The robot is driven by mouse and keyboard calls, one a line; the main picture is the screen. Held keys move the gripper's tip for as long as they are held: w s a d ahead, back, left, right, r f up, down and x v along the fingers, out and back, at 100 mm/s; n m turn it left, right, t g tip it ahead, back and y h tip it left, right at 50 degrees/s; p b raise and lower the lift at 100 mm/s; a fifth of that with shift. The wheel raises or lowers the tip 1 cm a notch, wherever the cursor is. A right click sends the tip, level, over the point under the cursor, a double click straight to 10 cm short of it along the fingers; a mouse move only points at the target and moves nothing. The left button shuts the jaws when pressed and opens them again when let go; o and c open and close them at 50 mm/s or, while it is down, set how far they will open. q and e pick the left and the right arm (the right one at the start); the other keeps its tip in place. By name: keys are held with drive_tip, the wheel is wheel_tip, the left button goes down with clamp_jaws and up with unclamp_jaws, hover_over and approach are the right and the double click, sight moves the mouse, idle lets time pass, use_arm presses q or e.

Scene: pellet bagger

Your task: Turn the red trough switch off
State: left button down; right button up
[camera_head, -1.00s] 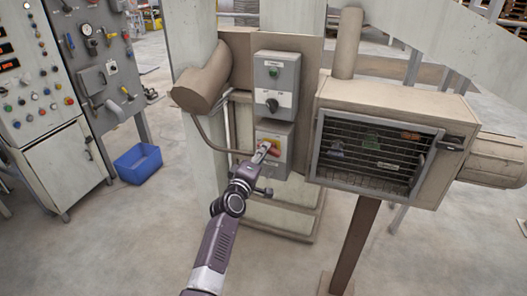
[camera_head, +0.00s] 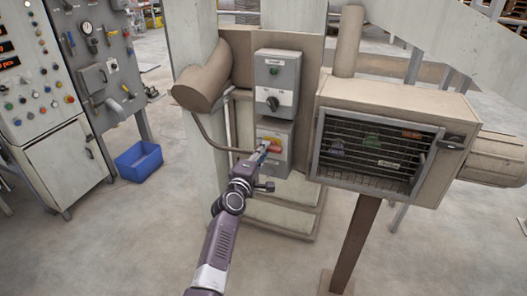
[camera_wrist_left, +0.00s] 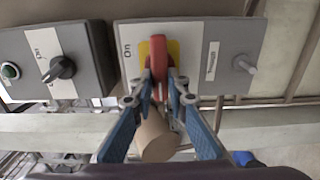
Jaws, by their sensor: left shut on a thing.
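The red trough switch (camera_head: 270,148) is a red handle on a yellow plate, on the front of a grey box (camera_head: 287,132). It also shows in the left wrist view (camera_wrist_left: 158,58), where the handle lies along the picture's vertical with "On" lettering beside the plate. My left gripper (camera_head: 263,153) is at the switch. In the left wrist view its blue-padded fingers (camera_wrist_left: 160,86) are closed about the near end of the red handle, one on each side. The fingers hide part of the handle's lower end. My right gripper is not in view.
A second grey box with a black knob (camera_head: 272,103) sits just above the switch box. A caged machine (camera_head: 370,155) stands close on the right. A bent pipe (camera_head: 213,140) runs at the left. A blue bin (camera_head: 138,162) is on the floor.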

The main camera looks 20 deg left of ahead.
use_arm(q)
drive_tip(key=shift+r, duration=0.2)
drive_tip(key=c, duration=1.9)
unclamp_jaws()
drive_tip(key=shift+f, duration=0.15)
drive_tip(key=s, duration=1.2)
drive_tip(key=shift+a, duration=0.15)
drive_tip(key=shift+w, duration=0.1)
